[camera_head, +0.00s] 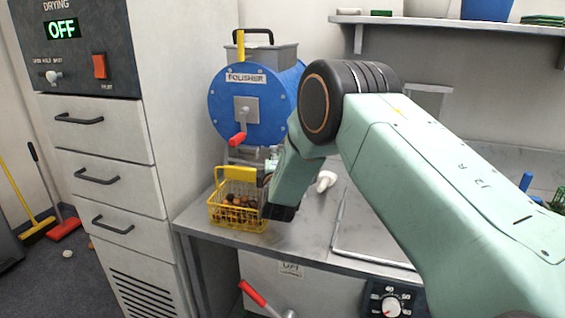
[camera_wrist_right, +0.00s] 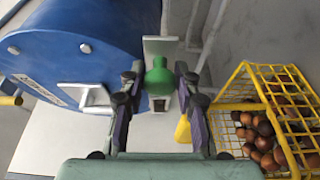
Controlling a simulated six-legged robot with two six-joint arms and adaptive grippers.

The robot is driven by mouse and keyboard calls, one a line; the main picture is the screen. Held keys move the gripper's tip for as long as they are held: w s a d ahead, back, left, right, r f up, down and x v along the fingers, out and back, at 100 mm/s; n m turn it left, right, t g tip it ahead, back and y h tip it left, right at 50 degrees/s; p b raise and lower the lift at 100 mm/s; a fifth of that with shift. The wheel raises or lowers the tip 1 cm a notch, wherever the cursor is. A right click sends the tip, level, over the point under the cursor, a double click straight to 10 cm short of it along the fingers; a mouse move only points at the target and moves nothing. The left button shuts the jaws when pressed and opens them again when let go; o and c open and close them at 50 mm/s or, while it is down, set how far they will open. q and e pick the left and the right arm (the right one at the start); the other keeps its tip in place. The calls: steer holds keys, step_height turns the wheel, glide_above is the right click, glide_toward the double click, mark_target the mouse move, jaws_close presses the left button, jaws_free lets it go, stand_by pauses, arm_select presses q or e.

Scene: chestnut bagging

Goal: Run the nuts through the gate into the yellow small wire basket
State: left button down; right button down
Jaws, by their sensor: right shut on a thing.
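The yellow small wire basket (camera_head: 211,215) stands on the grey worktop below the polisher, with several brown nuts (camera_head: 238,201) inside. In the right wrist view the basket (camera_wrist_right: 228,104) is at the right, with nuts (camera_wrist_right: 262,140) showing through its wires. My right gripper (camera_wrist_right: 160,77) is shut on a green knob (camera_wrist_right: 159,82) in front of a pale upright plate, which looks like the gate. The blue polisher drum (camera_head: 225,104) is just left of the gripper. In the head view my right arm hides the fingers and the knob. My left gripper is not in view.
The polisher has a red crank handle (camera_head: 237,139) in front and a grey hopper (camera_head: 272,55) on top. A white object (camera_head: 326,180) lies on the worktop right of the basket. White drawers (camera_head: 104,177) stand at left, and a shelf (camera_head: 455,23) runs above.

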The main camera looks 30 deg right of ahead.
steer(key=c, duration=1.4)
jaws_free()
steer(key=shift+a, duration=0.1)
steer(key=o, duration=0.4)
steer(key=shift+w+a, duration=0.15)
steer(key=shift+w, duration=0.1)
steer(key=shift+s, duration=0.1)
steer(key=shift+s+d, duration=0.1)
steer(key=shift+d, duration=0.1)
steer(key=v, duration=1.2)
